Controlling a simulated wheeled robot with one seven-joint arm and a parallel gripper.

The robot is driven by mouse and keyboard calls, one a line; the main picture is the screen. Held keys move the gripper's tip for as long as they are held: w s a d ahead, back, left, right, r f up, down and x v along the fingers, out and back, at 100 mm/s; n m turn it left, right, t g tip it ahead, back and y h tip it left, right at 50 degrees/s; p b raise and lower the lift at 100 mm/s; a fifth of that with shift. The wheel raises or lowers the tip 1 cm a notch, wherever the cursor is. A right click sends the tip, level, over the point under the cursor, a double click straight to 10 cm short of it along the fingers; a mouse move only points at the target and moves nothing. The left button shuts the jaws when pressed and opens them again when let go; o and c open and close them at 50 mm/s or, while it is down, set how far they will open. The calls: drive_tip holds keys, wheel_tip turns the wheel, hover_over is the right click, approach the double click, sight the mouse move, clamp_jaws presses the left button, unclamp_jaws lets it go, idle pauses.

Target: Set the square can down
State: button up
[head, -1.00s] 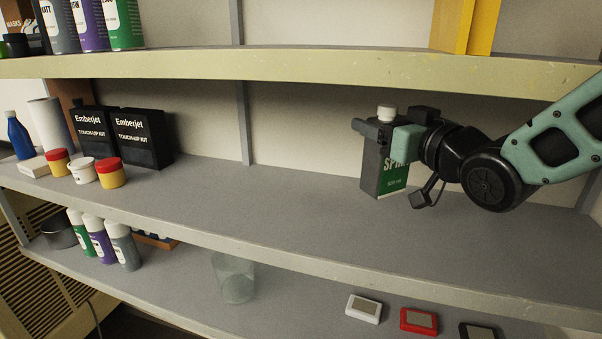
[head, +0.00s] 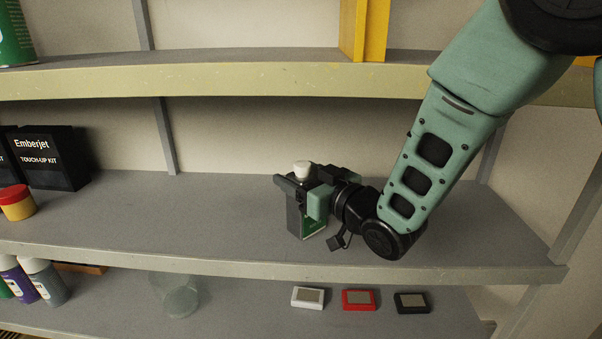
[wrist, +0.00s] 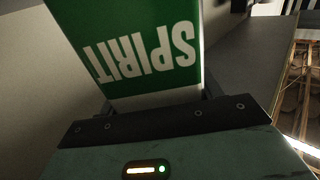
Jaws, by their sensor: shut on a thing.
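The square can (head: 296,219) is dark grey with a green and white label and a white cap (head: 302,168). It is upright at the middle shelf (head: 190,215) in the head view. My gripper (head: 303,194) is shut on the can's upper part from the right. Whether the can's bottom touches the shelf I cannot tell. In the wrist view the can's green face (wrist: 140,45) with the word SPIRIT fills the upper middle, close against the gripper. The gripper hides part of the can in the head view.
Black touch-up kit boxes (head: 50,160) and a red-lidded yellow jar (head: 16,203) stand at the left. A clear container (head: 178,295) and several small devices (head: 358,300) are on the lower shelf. The middle shelf around the can is clear.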

drive_tip(key=o, duration=1.3)
drive_tip(key=shift+s, duration=0.1)
drive_tip(key=b+v, duration=0.2)
drive_tip(key=v, duration=0.1)
drive_tip(key=b+v, duration=0.2)
drive_tip(key=v, duration=0.1)
drive_tip(key=b+v, duration=0.3)
drive_tip(key=shift+s+d+f, duration=0.15)
drive_tip(key=shift+d+f, duration=0.05)
drive_tip(key=shift+f, duration=0.05)
drive_tip(key=shift+r+b+v, duration=0.25)
drive_tip(key=shift+b+v, duration=0.95)
drive_tip(key=shift+b, duration=1.7)
